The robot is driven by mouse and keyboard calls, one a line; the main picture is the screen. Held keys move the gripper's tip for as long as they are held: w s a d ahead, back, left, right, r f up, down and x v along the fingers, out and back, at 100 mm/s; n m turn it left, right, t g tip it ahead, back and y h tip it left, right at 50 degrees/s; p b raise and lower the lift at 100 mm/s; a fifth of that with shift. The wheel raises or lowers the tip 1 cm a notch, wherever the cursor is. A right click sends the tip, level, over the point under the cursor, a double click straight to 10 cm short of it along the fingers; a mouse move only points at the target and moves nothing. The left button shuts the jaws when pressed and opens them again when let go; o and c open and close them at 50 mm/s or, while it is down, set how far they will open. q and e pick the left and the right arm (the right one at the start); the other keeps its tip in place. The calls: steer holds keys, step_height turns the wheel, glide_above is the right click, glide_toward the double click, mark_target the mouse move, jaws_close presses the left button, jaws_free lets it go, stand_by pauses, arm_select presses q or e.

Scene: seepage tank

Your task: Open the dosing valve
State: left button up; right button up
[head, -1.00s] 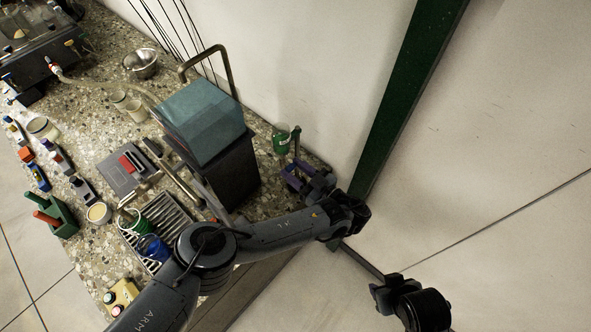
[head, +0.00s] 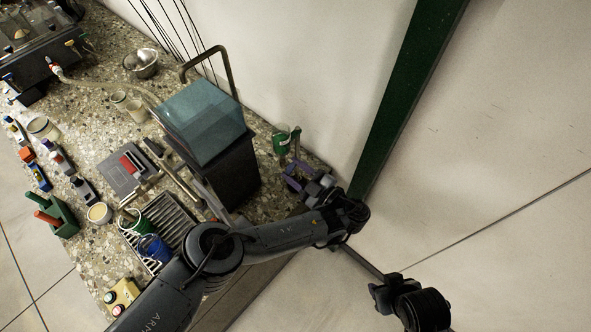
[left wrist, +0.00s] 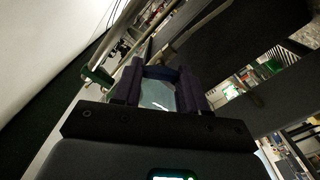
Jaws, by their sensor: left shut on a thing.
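My left gripper (head: 293,181), with purple fingers, is low over the right end of the speckled counter. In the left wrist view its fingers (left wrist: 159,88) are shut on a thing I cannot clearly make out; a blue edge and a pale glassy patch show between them. A dark green upright part (head: 296,142) stands just behind the fingers, beside a green cup (head: 281,139). I cannot tell which part is the dosing valve. The teal tank (head: 203,120) stands on a black block left of the gripper.
A bent metal pipe (head: 229,70) rises behind the tank. A slatted tray (head: 178,222) holds green and blue vessels. Bottles and cups crowd the counter's left side. A dark green post (head: 400,100) stands against the wall, right of the gripper.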

arm_select(q)
steer(key=n+p, duration=0.1)
steer(key=n, duration=1)
steer(key=shift+n, duration=0.4)
stand_by(0.3)
steer(key=o, duration=1.1)
steer(key=shift+c, duration=0.2)
steer(key=shift+s+d, duration=0.1)
